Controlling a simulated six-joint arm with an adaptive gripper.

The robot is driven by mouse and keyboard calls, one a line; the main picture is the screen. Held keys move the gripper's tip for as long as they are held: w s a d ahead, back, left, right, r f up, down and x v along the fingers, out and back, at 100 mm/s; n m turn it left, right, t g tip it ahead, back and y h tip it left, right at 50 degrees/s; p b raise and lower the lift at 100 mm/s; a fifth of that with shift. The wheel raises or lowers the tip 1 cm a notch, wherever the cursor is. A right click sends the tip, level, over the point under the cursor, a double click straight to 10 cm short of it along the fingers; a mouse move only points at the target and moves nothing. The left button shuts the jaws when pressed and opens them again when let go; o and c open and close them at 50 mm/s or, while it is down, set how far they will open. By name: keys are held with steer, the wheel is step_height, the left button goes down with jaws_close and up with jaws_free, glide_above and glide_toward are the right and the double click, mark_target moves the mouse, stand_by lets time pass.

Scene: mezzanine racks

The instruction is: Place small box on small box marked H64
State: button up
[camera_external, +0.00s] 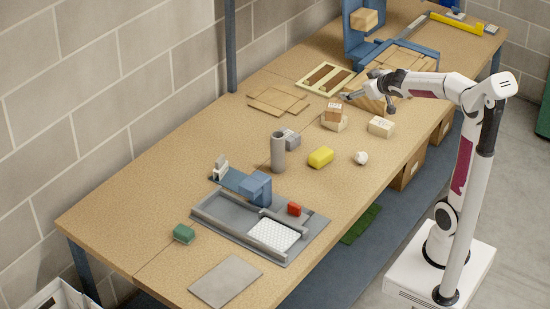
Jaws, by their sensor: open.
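A small orange-brown box (334,112) rests on top of a paler small box (341,125) on the wooden workbench. Another small pale box (381,126) stands to the right of this stack. There are marks on the boxes, but they are too small to read, so I cannot tell which is H64. My gripper (347,97) is open and empty, with its fingers just above and slightly right of the upper box. It looks apart from the box, though the exact gap is hard to tell.
A grey cylinder (278,152), yellow block (321,157) and white lump (361,158) stand in front of the stack. Flat cardboard sheets (278,101) lie to the left, and a slotted wooden frame (326,79) lies behind. A grey tray (225,222) is at the near end.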

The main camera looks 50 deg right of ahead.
steer(key=s+a+f+n+g+y, duration=0.1)
steer(key=s+a+f, duration=0.3)
steer(key=s+a, duration=0.7)
steer(key=s+a+f+n+g+y, duration=0.1)
steer(key=s+a+f+g+y, duration=0.2)
steer(key=s+a, duration=0.8)
steer(key=s+f+y, duration=0.1)
steer(key=s, duration=0.4)
steer(key=shift+a+f+g, duration=0.15)
steer(key=shift+a+g, duration=0.1)
steer(key=shift+g, duration=0.05)
